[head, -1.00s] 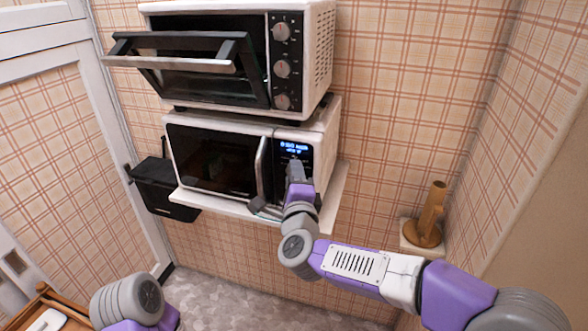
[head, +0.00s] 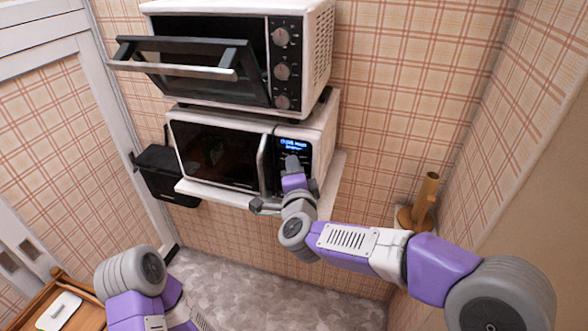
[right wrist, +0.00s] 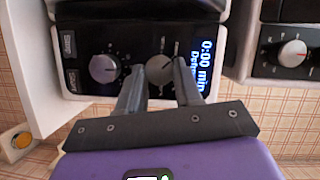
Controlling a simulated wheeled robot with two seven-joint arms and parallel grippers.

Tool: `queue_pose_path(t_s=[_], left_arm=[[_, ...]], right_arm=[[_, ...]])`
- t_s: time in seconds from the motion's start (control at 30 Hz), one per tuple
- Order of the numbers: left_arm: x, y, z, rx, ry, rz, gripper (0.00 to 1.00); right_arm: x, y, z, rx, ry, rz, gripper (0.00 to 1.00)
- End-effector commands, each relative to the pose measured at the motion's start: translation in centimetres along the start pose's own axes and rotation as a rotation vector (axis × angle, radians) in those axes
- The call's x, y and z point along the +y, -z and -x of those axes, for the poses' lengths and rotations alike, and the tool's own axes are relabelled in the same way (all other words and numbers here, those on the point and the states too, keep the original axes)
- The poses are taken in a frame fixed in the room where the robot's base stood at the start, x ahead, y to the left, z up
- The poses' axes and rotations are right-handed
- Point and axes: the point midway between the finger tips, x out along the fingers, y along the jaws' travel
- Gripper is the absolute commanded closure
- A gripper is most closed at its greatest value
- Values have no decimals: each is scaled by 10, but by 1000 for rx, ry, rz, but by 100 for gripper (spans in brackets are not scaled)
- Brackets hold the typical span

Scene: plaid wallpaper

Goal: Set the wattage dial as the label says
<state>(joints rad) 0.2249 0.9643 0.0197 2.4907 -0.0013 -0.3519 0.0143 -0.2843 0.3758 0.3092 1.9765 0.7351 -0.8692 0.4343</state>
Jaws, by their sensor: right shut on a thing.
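The white microwave (head: 222,184) stands on a wall shelf, with a black control panel on its right side. In the right wrist view the panel appears turned sideways, with two round dials. My right gripper (right wrist: 159,88) is shut on the dial nearest the display (right wrist: 160,70), one finger on each side. The other dial (right wrist: 104,69) is free beside the left finger. The lit display (right wrist: 205,65) reads "0:00 min" with a second line partly legible. In the head view my right gripper (head: 291,164) covers the dials. My left gripper is out of view.
A toaster oven (head: 318,55) with its door (head: 190,68) hanging partly open sits above the microwave. A black box (head: 166,172) hangs at the left. A brown wooden object (head: 424,200) stands on a small ledge at right. The floor below is clear.

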Motion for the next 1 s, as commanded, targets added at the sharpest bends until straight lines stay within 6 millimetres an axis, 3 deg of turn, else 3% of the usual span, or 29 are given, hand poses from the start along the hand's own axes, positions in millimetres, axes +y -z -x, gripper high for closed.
queue_pose_path(t_s=[0.17,0.2,0.37,0.67,1.0], left_arm=[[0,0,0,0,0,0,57],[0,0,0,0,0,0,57],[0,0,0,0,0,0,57],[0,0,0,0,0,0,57],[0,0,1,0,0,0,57]], right_arm=[[0,-1,0,-1,0,0,96],[0,-1,0,-1,0,0,63],[0,0,0,-1,0,0,40],[0,0,2,-1,1,-1,40],[-1,0,52,-1,3,1,40]])
